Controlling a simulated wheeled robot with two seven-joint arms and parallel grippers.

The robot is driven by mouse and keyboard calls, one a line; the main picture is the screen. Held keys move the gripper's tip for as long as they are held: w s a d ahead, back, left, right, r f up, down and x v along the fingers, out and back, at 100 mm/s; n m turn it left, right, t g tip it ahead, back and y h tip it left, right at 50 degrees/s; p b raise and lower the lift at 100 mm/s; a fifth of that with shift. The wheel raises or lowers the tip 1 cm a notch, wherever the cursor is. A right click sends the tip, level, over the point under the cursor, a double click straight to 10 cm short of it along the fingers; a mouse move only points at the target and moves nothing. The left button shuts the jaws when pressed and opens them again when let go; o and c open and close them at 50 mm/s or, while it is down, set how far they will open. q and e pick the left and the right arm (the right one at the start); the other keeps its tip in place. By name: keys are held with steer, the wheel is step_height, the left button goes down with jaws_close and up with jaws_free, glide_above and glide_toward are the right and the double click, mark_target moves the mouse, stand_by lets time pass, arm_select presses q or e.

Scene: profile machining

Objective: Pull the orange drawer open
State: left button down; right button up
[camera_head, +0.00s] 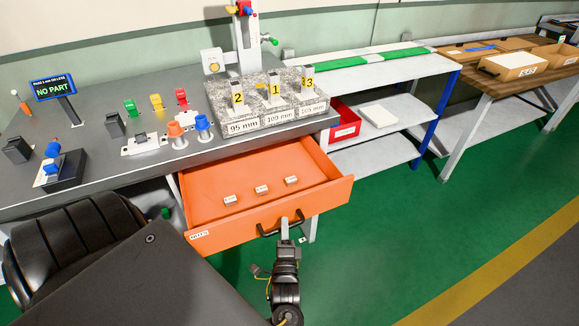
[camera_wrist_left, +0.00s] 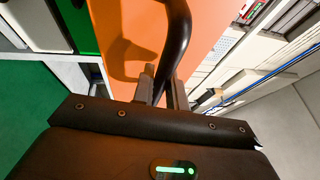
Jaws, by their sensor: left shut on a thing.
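The orange drawer (camera_head: 265,187) under the workbench is pulled out, with its inside showing. Several small labelled blocks lie in it, one of them a pale block (camera_head: 231,200). A black bar handle (camera_head: 281,225) is on its front. My left gripper (camera_head: 291,219) is at the handle and shut on it. In the left wrist view, the dark handle (camera_wrist_left: 176,40) runs down between the fingers (camera_wrist_left: 158,88), with the orange drawer front (camera_wrist_left: 120,35) behind it. My right gripper is not in view.
A white shelf (camera_head: 400,75) stands to the right. The green floor (camera_head: 430,220) right of the drawer is clear.

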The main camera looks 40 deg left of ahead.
arm_select(q)
steer(key=shift+d, duration=0.1)
steer(key=c, duration=1.4)
jaws_free()
